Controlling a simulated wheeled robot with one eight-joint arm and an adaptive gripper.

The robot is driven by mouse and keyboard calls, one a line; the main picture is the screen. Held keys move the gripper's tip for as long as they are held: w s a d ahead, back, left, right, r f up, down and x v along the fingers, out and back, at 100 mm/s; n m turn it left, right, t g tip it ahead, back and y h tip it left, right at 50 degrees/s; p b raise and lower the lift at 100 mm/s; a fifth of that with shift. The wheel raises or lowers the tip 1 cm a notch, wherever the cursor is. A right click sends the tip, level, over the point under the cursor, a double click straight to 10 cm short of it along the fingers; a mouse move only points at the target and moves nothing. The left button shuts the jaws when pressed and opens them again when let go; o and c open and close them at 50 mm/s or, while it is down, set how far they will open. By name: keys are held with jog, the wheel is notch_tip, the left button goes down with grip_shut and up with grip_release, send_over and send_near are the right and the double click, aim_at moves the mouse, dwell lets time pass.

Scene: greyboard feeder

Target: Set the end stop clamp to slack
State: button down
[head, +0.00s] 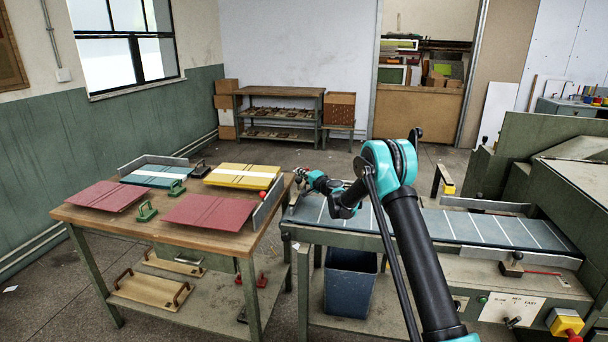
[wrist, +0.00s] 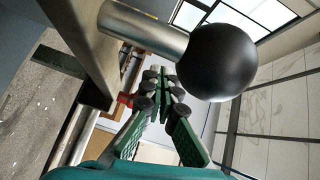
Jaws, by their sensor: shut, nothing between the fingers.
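My gripper (wrist: 160,76) is shut with its fingertips together and nothing between them. In the wrist view a large black ball knob (wrist: 222,62) on a bare metal rod (wrist: 143,30) stands close to the camera, above and right of the fingers. The fingers appear apart from it. I cannot tell whether this knob belongs to the end stop clamp. In the head view my gripper (head: 300,173) is small, at the left end of the feeder bed (head: 480,228). The clamp itself is not clearly made out there.
A wooden table (head: 150,227) with red, blue and yellow boards stands left of the feeder. A short lever with a black knob (head: 516,257) and a lettered panel (head: 512,308) are on the feeder's front right. A blue bin (head: 350,285) stands below.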

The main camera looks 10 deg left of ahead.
jog(key=shift+w+a, duration=0.1)
jog(key=shift+a, duration=0.4)
dwell(0.4)
jog(key=v, duration=1.2)
jog(key=shift+w, duration=0.1)
jog(key=s+d+r+n+g+h, duration=0.2)
jog(key=s+d+n, duration=0.1)
jog(key=s+d, duration=0.55)
jog(key=s+d+r+n+g+h, duration=0.2)
jog(key=s+d, duration=0.3)
jog(key=s, duration=0.6)
jog(key=s+d+f+g+h, duration=0.1)
jog(key=s+d+f+h, duration=0.1)
jog(key=s+d, duration=0.5)
jog(key=s+d+f+n+g+h, duration=0.1)
jog(key=s+d+f+h, duration=0.2)
jog(key=s, duration=1.1)
jog(key=s+d+f+g+h, duration=0.2)
jog(key=s+d+f, duration=0.3)
jog(key=s+d, duration=0.6)
jog(key=shift+s+d+n+h, duration=0.25)
jog(key=shift+d+n+h, duration=0.15)
jog(key=shift+d+h, duration=0.45)
